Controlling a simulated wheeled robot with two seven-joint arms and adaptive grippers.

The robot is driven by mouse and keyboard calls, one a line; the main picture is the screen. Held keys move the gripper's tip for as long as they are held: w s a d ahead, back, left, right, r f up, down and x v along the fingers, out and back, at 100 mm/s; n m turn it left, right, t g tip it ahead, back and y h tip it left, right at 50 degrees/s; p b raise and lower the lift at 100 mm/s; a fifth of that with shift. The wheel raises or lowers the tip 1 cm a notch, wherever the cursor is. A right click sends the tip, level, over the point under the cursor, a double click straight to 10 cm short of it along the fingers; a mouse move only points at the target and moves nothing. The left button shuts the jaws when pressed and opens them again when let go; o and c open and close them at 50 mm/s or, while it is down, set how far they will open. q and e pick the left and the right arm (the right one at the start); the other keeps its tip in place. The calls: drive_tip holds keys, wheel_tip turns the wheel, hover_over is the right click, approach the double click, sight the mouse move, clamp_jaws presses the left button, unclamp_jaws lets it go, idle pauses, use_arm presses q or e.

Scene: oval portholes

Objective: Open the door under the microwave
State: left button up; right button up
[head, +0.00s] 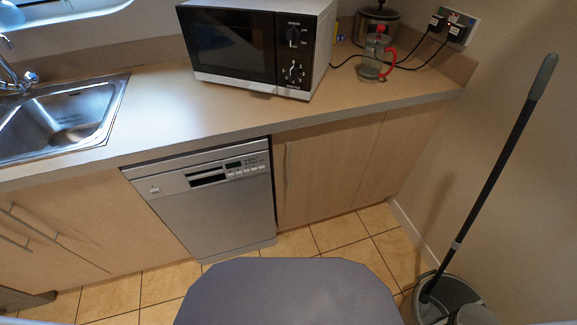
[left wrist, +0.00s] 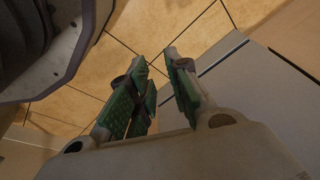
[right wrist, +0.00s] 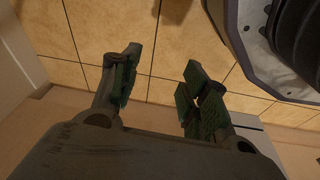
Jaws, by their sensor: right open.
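The microwave (head: 262,45), silver with a black front, stands on the counter. Below it are a closed silver dishwasher (head: 213,205) and, to its right, a closed light-wood cabinet door (head: 325,170). That door has a vertical bar handle (head: 288,163) near its left edge. Neither gripper shows in the head view. My left gripper (left wrist: 157,60) is partly open and empty in the left wrist view, with tiled floor and a grey panel beyond it. My right gripper (right wrist: 163,60) is open and empty in the right wrist view, over tiled floor. Neither touches a door or handle.
A glass jug (head: 376,58) with a red handle stands right of the microwave. A mop (head: 492,150) in a bucket (head: 447,298) stands at right. Tiled floor (head: 345,232) before the cabinets is clear.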

drive_tip(key=w+a+r+b, duration=0.2)
drive_tip(key=w+r+b, duration=0.2)
drive_tip(key=r+b, duration=0.55)
use_arm(q)
drive_tip(key=w+d+r+m+t+b, duration=0.1)
drive_tip(key=w+d+r+m+t, duration=0.15)
drive_tip(key=w+r, duration=0.4)
drive_tip(key=w+d+r+m+t+y, duration=0.1)
drive_tip(key=w+r+m, duration=0.2)
drive_tip(key=r, duration=0.6)
drive_tip(key=w+d+r+m+t+b, duration=0.1)
drive_tip(key=w+d+r+m+t, duration=0.2)
drive_tip(key=r, duration=0.4)
drive_tip(key=w+d+r+m+t+h, duration=0.3)
drive_tip(key=d+r+m, duration=0.4)
drive_tip(key=m, duration=0.7)
drive_tip(key=w+d+r+m+t+h, duration=0.3)
drive_tip(key=w+d+r+m+t, duration=0.2)
drive_tip(key=m, duration=0.9)
drive_tip(key=shift+w+d+r+b, duration=0.35)
drive_tip(key=shift+w+d+r, duration=0.35)
drive_tip(key=shift+r, duration=0.85)
use_arm(e)
drive_tip(key=s+a+r+t+y, duration=0.1)
drive_tip(key=s+a+r+y, duration=0.1)
drive_tip(key=a+r, duration=0.4)
drive_tip(key=shift+s+r+t, duration=0.25)
drive_tip(key=shift+t, duration=0.05)
